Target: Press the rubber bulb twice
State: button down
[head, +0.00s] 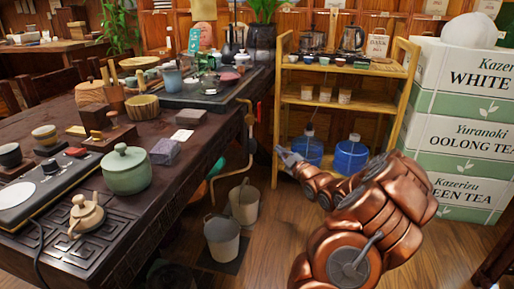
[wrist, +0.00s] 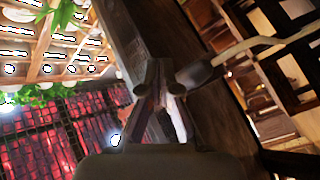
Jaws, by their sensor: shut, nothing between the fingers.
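A dark rounded piece, which looks like the rubber bulb (wrist: 196,76), sits at the end of a pale tube (wrist: 262,44) in the wrist view. In the head view a pale tube (head: 246,104) hangs at the table's right edge; the bulb is too small there to make out surely. My gripper (wrist: 160,78) is shut and empty. Its fingertips appear just left of the bulb in the wrist view; I cannot tell whether they touch it. In the head view my gripper (head: 286,156) is right of the tube, in front of the shelf.
The dark tea table (head: 181,213) on the left holds a green lidded jar (head: 127,171) and several tea things. Two buckets (head: 222,239) stand on the floor beside it. A wooden shelf (head: 345,104) and stacked tea boxes (head: 459,128) stand behind my arm.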

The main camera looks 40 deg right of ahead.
aim_at(254, 146)
jog(key=s+m+g+p, duration=0.1)
jog(key=m+p, duration=0.3)
jog(key=m, duration=0.3)
jog(key=s+d+m+g+p, duration=0.1)
jog(key=m+p, duration=0.4)
jog(key=m, duration=0.2)
jog(key=s+d+m+g+y+p, duration=0.1)
jog(key=m+p, duration=0.3)
jog(key=m, duration=0.3)
jog(key=shift+d+r, duration=0.1)
jog(key=shift+r, duration=0.15)
jog(key=w+a+b, duration=0.5)
jog(key=w+b, duration=0.1)
jog(key=w, duration=0.1)
dwell(0.4)
dwell(0.8)
